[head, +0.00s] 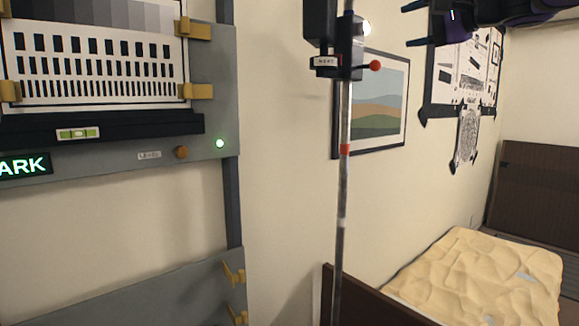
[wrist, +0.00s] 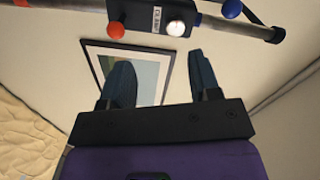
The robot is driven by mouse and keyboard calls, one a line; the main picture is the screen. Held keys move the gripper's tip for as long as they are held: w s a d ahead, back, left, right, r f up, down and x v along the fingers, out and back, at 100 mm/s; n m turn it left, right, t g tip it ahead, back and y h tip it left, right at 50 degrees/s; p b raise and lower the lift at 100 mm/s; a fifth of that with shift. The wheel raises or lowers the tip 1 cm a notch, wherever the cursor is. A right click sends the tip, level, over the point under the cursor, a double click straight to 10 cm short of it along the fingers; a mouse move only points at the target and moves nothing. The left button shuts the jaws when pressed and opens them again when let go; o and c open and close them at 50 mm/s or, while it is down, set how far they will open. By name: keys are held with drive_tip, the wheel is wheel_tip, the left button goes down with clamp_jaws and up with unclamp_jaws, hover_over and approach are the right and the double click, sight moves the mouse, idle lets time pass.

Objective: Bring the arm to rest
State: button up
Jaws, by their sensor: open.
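My gripper (head: 414,24) shows at the top of the head view, with its dark fingers pointing left and its purple body at the top right. In the wrist view my gripper (wrist: 162,82) has its two fingers wide apart with nothing between them. Beyond the fingers are a wall and a framed landscape picture (wrist: 142,60). The gripper appears clear of everything around it.
A vertical pole (head: 343,200) with a clamp and red knob (head: 375,66) stands left of my gripper. A grey panel (head: 222,110) with a chart is at left. Pinned sheets (head: 468,70) and a bed (head: 480,275) are at right.

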drive_tip(key=s+f+n+g+h, duration=0.3)
drive_tip(key=s+f+g+h, duration=0.1)
drive_tip(key=s+f, duration=0.9)
drive_tip(key=s+d+f+n+g+h, duration=0.1)
drive_tip(key=s+f+n+g+h, duration=0.3)
drive_tip(key=s+f, duration=1)
wheel_tip(320, 180, down, 8)
drive_tip(key=shift+s+d+r+g+h, duration=0.2)
drive_tip(key=shift+s+g+h, duration=0.1)
drive_tip(key=shift+h, duration=0.9)
